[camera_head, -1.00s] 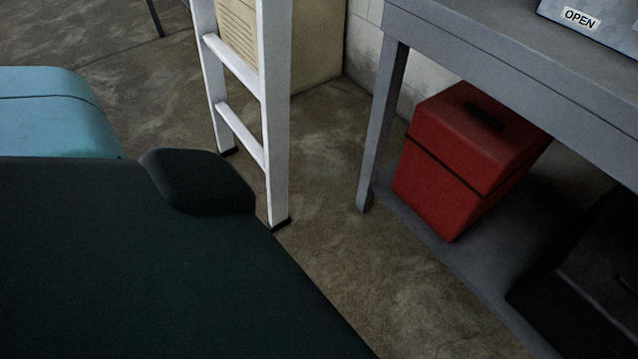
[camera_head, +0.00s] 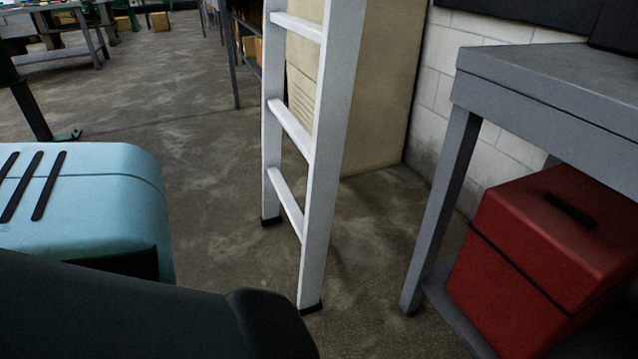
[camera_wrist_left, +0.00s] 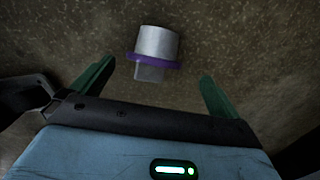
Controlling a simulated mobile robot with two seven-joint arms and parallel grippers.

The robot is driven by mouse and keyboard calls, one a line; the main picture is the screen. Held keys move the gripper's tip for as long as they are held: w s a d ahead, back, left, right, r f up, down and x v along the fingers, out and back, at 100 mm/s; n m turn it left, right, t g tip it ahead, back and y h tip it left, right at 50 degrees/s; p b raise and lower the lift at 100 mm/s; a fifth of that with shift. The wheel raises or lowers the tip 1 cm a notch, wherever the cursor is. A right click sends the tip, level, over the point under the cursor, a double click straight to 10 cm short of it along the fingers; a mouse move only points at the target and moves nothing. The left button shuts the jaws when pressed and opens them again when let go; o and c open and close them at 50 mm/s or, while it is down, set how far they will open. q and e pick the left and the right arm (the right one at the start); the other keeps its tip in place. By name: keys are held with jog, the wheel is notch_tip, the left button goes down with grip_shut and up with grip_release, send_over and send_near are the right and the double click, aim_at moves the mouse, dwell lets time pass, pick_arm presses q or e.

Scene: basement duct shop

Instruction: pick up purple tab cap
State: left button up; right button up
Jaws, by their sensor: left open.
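The purple tab cap (camera_wrist_left: 157,47) is a silvery, slightly tapered cylinder with a purple ring around one end and a small grey block beyond the ring. It shows in the left wrist view against brown concrete floor, near the top middle. My left gripper (camera_wrist_left: 157,70) is open, with one green finger on each side of the cap in that picture. No contact between fingers and cap is visible, and I cannot tell how far the cap is from them. The cap does not show in the head view. My right gripper is in neither view.
A white ladder (camera_head: 318,170) stands mid-picture before a cream cabinet (camera_head: 378,95). A grey table (camera_head: 550,85) is at the right, with a red toolbox (camera_head: 560,245) beneath it. Bare concrete floor (camera_head: 205,120) lies between the ladder and the far tables.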

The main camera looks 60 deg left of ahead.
pick_arm(q)
jog(key=shift+f+b, duration=0.65)
jog(key=shift+f, duration=0.5)
jog(key=f+b, duration=0.2)
jog(key=f, duration=0.1)
jog(key=f+b, duration=0.1)
jog(key=shift+s+f, duration=0.2)
jog(key=shift+s, duration=0.05)
jog(key=shift+f+b, duration=0.45)
jog(key=shift+b, duration=0.1)
jog(key=shift+w, duration=0.1)
jog(key=c, duration=1.1)
jog(key=shift+r, duration=0.1)
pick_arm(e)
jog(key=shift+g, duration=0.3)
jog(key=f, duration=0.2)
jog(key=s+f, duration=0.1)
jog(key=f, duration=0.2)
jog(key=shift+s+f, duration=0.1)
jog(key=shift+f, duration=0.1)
pick_arm(q)
jog(key=shift+r, duration=0.1)
notch_tip(320, 180, up, 9)
jog(key=p, duration=0.6)
jog(key=shift+r+p, duration=0.4)
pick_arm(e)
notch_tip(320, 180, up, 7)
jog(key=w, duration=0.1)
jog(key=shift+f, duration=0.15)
